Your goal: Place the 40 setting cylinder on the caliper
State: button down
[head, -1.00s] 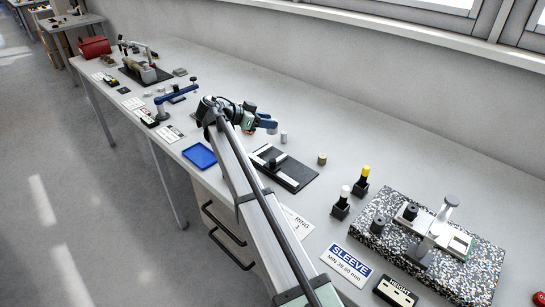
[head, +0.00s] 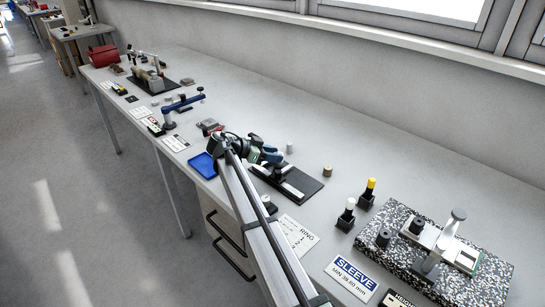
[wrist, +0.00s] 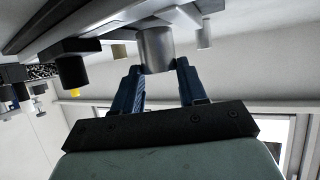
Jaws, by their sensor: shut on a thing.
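My gripper (wrist: 158,75) has blue fingers on either side of a grey metal cylinder (wrist: 155,50) and is shut on it. No size mark is readable on this cylinder. In the head view my gripper (head: 274,158) is over the far side of the caliper (head: 291,190), which lies on a black mat (head: 310,187). The held cylinder is hidden there. In the wrist view the caliper (wrist: 95,22) shows as a long grey bar close to the held cylinder. I cannot tell whether they touch.
A silver cylinder (head: 290,148) and a brass cylinder (head: 328,171) stand behind the mat. A blue tray (head: 203,165) lies to the left. White-topped (head: 349,204) and yellow-topped (head: 370,184) gauges stand to the right, before a speckled plate (head: 468,288). The bench behind is clear.

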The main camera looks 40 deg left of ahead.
jog(key=shift+f, duration=0.45)
jog(key=c, duration=0.6)
grip_release()
jog(key=shift+f, duration=0.1)
jog(key=v, duration=1.2)
